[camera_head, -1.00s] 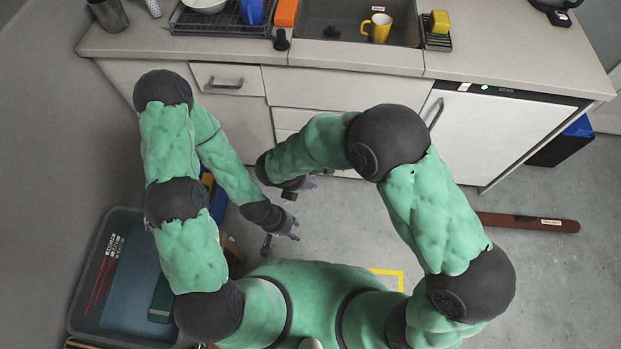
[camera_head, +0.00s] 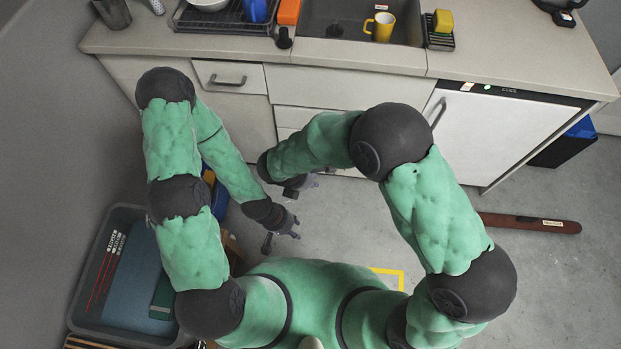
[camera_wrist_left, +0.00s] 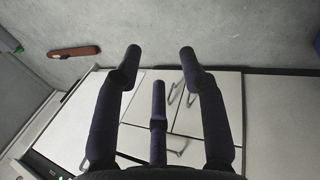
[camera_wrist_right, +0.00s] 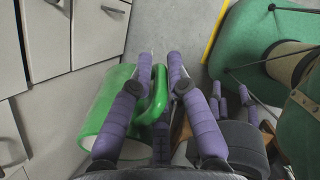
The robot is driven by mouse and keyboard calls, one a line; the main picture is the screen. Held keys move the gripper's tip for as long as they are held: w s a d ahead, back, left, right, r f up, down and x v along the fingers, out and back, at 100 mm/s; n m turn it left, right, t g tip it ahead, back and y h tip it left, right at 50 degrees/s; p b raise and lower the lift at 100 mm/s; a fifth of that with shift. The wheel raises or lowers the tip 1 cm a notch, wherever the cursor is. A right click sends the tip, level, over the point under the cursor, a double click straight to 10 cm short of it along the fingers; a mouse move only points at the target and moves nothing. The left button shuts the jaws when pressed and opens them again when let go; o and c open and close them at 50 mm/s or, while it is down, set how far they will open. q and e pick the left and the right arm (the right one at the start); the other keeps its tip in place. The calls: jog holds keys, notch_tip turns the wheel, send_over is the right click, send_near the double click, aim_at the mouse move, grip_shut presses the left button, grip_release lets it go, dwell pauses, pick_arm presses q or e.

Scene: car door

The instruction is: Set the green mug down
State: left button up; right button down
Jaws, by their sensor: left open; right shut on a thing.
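The green mug (camera_wrist_right: 103,108) shows in the right wrist view, left of my right fingers, tilted with its pale-rimmed opening toward the lower left. My right gripper (camera_wrist_right: 160,66) is shut on the mug's handle, which lies between the fingers. In the head view my right gripper (camera_head: 302,184) is in front of the cabinets, below counter height, and the mug is hidden there. My left gripper (camera_head: 285,228) is lower in that view, close to the right one. In the left wrist view my left gripper (camera_wrist_left: 160,54) has its fingers apart with nothing between them.
The counter (camera_head: 350,57) has free room along its front edge. A sink (camera_head: 338,15) holds a yellow mug (camera_head: 380,27). A dish rack (camera_head: 222,20), an orange item (camera_head: 288,12) and a sponge holder (camera_head: 440,38) stand nearby. A grey bin (camera_head: 100,325) is on the floor.

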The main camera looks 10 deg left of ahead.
pick_arm(q)
jog(key=shift+c, duration=0.3)
jog(key=w+a+r+n+t+y, duration=0.1)
jog(key=w+a+r+n+y, duration=0.3)
jog(key=w+a+n, duration=0.55)
jog(key=w+a+r+n+t+y, duration=0.1)
jog(key=w+a+r+n+y, duration=0.25)
jog(key=w+a+n, duration=0.55)
jog(key=d+r+n+h, duration=0.1)
jog(key=d+r, duration=0.4)
jog(key=r, duration=0.1)
jog(key=s+d+r+n+g+h, duration=0.1)
jog(key=d+r+n, duration=0.1)
jog(key=d+r, duration=0.2)
jog(key=d+r+n+g+h, duration=0.1)
jog(key=d+r+n, duration=0.1)
jog(key=d+r, duration=0.3)
jog(key=shift+s+d+r+n+h, duration=0.1)
jog(key=shift+d+r+n+h, duration=0.1)
jog(key=shift+r, duration=0.45)
jog(key=shift+s+d+r+n+h, duration=0.1)
jog(key=shift+d+r, duration=0.05)
jog(key=shift+r, duration=0.5)
jog(key=shift+w, duration=0.1)
